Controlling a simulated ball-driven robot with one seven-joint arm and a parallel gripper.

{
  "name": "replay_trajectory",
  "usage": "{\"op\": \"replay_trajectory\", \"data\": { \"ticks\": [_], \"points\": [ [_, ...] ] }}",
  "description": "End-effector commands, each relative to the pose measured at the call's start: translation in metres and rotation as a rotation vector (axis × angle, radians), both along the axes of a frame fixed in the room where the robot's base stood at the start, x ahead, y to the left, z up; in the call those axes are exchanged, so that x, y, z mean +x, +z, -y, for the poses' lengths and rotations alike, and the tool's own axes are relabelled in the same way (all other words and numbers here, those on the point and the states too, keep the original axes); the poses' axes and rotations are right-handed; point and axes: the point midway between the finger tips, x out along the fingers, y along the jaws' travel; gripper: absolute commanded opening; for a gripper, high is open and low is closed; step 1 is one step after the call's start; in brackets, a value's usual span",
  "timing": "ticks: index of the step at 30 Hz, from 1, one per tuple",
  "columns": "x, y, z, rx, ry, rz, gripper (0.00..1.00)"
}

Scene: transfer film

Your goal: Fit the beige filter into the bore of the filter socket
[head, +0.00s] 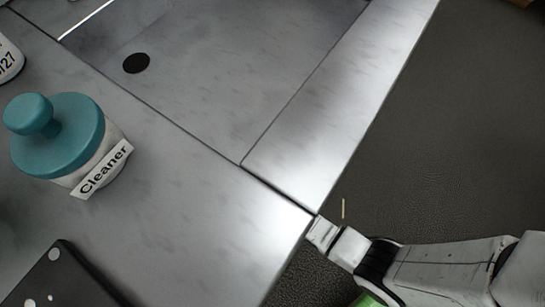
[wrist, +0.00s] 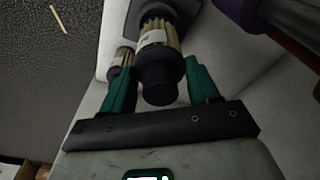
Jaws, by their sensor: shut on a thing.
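In the wrist view my gripper (wrist: 158,60), with green fingers, is shut on a beige ribbed filter (wrist: 155,38) with a white label and a dark purple end cap. The cap points toward the palm, between the fingers. The filter's far end meets a dark round part; I cannot tell whether that belongs to the filter or to a mount. A second beige filter (wrist: 123,58) with a dark cap shows just left of the left finger, partly hidden. I cannot make out the filter socket or its bore. In the head view my gripper's jaws are not clearly seen.
A grey table (head: 190,190) fills the left of the head view, with a teal-topped Cleaner container (head: 65,140), a black round spot (head: 136,63) and a dark box (head: 62,280). Dark floor (head: 470,120) lies right, with a thin pale stick (head: 343,208). White surfaces surround the held filter.

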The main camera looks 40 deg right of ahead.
Motion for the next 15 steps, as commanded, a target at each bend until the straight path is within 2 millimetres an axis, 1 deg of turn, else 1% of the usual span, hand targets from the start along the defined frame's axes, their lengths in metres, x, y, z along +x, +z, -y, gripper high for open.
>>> {"op": "replay_trajectory", "data": {
  "ticks": [1,3,8,11,15],
  "points": [
    [0.001,-0.013,0.0,-0.001,0.0,-0.001,0.06],
    [0.001,-0.02,0.0,-0.001,0.001,0.001,0.06],
    [0.001,-0.029,0.0,0.0,0.001,0.0,0.06],
    [0.001,-0.041,0.0,0.0,0.002,0.0,0.06],
    [0.001,-0.061,0.0,-0.001,0.002,-0.001,0.06]
  ]
}}
